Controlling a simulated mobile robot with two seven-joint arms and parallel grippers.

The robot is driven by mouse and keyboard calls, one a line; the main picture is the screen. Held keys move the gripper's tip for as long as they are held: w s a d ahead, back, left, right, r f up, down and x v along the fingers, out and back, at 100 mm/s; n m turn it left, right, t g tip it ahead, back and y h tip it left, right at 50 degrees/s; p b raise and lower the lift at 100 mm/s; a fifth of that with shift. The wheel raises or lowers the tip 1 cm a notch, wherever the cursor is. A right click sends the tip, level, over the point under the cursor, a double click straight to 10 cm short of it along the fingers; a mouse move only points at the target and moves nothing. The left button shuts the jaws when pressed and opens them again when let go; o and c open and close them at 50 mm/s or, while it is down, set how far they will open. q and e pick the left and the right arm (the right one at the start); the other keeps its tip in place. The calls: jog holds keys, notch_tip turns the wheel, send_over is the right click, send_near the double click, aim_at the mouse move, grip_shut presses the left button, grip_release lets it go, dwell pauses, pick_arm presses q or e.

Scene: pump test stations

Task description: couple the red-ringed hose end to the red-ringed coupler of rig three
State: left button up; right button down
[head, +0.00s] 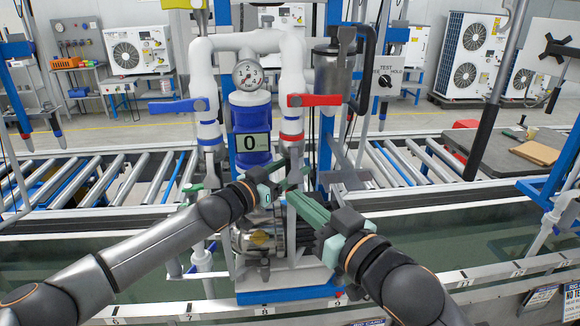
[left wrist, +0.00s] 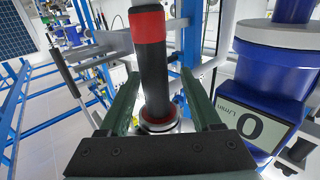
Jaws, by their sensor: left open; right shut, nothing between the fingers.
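The rig in front of me has a red ring (head: 291,136) on its right pipe, below a red lever (head: 313,100); I take this as the red-ringed coupler. My left gripper (head: 292,176) is open just below it. In the left wrist view, a black cylinder with a red band (left wrist: 148,28), apparently the hose end, is between the open fingers (left wrist: 155,95). One end of it is at a metal collar (left wrist: 158,122) with a thin red ring; I cannot tell whether they are joined. My right gripper (head: 293,197) is shut and empty, just below the left one.
A gauge (head: 248,75), a blue meter reading 0 (head: 251,143) and a blue lever (head: 178,106) are close by. A pump (head: 258,238) sits below my grippers. Roller conveyors (head: 90,185) run behind; a water trough (head: 440,230) is in front.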

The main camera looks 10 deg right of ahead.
pick_arm(q)
jog(key=shift+s+d+f, duration=0.15)
jog(key=shift+s+d, duration=0.05)
jog(key=shift+d, duration=0.1)
pick_arm(e)
jog(key=shift+d, duration=0.1)
